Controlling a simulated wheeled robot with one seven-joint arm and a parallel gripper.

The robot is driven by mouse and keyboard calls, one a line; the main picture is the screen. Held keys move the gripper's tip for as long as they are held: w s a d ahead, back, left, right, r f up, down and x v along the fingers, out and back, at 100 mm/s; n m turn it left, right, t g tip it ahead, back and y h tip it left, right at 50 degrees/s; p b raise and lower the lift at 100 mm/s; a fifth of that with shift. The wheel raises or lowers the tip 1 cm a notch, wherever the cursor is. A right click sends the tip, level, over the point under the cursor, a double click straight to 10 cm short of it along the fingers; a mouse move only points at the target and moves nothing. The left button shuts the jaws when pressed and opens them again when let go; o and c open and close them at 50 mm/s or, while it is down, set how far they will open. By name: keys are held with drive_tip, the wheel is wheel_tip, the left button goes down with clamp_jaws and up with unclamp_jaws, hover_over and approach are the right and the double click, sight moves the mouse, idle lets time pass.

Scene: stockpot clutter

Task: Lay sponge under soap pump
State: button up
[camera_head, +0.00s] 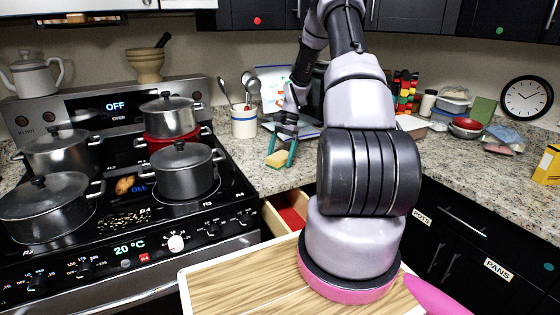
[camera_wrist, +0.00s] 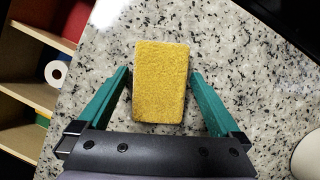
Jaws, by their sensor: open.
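A yellow sponge (camera_wrist: 160,80) lies flat on the speckled counter in the wrist view, between the two green fingers of my gripper (camera_wrist: 158,76). The fingers stand apart with a gap on each side of the sponge, so my gripper is open. In the head view the sponge (camera_head: 278,159) is near the counter's front edge, with my gripper (camera_head: 282,152) above and around it. I cannot make out a soap pump in either view; my arm hides part of the counter behind it.
A white rounded object (camera_wrist: 308,156), cut off by the frame, stands right of my gripper. A utensil crock (camera_head: 244,123) is left of my gripper. An open drawer (camera_head: 273,217) juts out below the counter. The stove with several pots (camera_head: 183,172) is at left.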

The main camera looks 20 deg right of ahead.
drive_tip(key=shift+f, duration=0.15)
idle(0.3)
drive_tip(key=shift+c, duration=0.9)
drive_tip(key=c, duration=1.2)
